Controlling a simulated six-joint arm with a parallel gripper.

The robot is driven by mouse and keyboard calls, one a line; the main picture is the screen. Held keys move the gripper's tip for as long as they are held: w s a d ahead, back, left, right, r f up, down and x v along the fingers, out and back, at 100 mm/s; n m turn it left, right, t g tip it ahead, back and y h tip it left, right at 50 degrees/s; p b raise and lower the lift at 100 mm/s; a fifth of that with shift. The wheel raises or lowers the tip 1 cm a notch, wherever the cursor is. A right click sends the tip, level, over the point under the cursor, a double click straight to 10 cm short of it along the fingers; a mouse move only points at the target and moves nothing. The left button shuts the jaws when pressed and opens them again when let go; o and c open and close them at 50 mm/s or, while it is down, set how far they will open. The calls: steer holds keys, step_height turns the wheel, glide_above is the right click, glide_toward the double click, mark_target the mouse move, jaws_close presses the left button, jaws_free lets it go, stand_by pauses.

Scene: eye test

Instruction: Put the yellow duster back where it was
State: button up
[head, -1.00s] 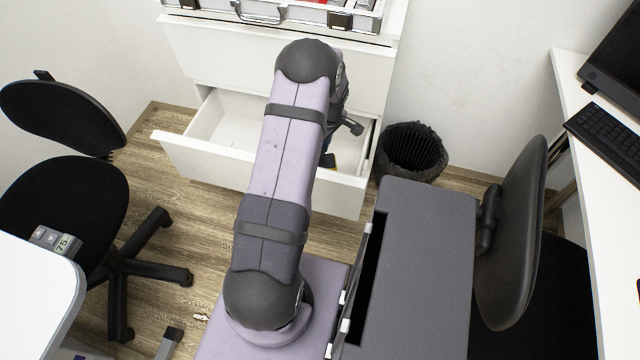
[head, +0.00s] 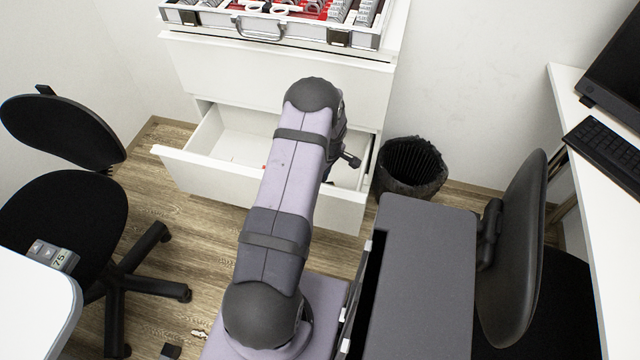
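I cannot see the yellow duster; no yellow shows in the head view. The white drawer (head: 205,172) of the cabinet stands open, and my arm reaches over it, covering its middle and right part. My gripper is mostly or wholly hidden behind my own arm. Only a dark piece of my wrist end shows right of the arm, over the right side of the drawer. I cannot see the fingertips or whether they hold anything. A small red spot lies at the arm's left edge in the drawer; I cannot tell what it is.
An open case (head: 270,28) with lens-like items sits on the cabinet (head: 270,65). A black bin (head: 410,168) stands right of the drawer. Black chairs stand left (head: 65,210) and right (head: 515,240). A grey panel (head: 425,280) is close right of my arm.

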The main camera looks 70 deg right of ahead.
steer(key=shift+f, duration=1.4)
steer(key=shift+f, duration=0.1)
steer(key=o, duration=0.9)
steer(key=shift+o, duration=0.2)
step_height(320, 180, up, 12)
steer(key=s, duration=0.1)
steer(key=shift+s+a, duration=0.4)
